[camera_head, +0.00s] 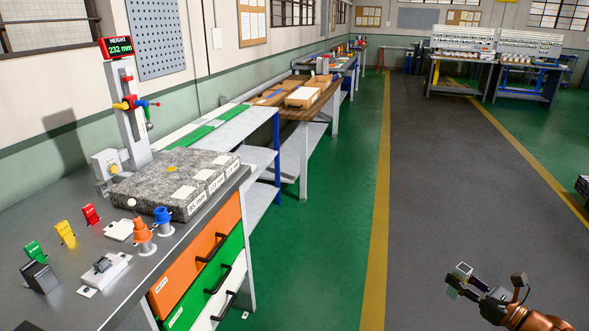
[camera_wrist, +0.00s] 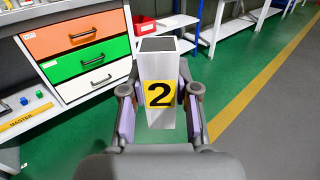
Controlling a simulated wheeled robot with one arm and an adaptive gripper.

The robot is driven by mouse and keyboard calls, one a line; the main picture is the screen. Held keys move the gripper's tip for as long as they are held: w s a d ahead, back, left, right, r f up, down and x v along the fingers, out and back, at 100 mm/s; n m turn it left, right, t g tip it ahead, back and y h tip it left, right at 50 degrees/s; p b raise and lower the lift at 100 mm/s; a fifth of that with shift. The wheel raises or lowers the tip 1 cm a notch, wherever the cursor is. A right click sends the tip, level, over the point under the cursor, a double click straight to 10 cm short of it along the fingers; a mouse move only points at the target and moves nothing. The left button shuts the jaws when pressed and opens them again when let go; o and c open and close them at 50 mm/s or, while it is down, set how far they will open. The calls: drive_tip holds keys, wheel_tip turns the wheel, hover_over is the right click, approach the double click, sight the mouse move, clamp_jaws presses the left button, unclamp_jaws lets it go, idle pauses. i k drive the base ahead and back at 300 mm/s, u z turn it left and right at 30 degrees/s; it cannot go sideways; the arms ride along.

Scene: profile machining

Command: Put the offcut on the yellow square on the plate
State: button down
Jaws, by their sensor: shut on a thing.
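The offcut is a silver, square-ended metal profile (camera_wrist: 158,66) with a yellow label bearing a black 2. My gripper (camera_wrist: 160,108) is shut on it, one finger on each side, in the wrist view. In the head view my gripper (camera_head: 468,285) is at the lower right, over the grey floor, with the pale end of the offcut (camera_head: 462,270) showing. The speckled grey stone plate (camera_head: 150,194) lies on the bench at the left, far from my gripper. A small yellow square (camera_head: 171,169) is on its top, beside white squares with mm labels along the front edge.
A height gauge (camera_head: 130,110) reading 232 mm stands at the plate's back left. Orange (camera_head: 139,230) and blue (camera_head: 162,217) cone-like pieces stand before the plate. Drawers (camera_head: 205,250) are under the bench. The green floor (camera_head: 320,240) between bench and gripper is clear.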

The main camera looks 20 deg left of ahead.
sight(171, 169)
drive_tip(key=u, duration=0.05)
drive_tip(key=k, duration=0.25)
drive_tip(key=u, duration=2.05)
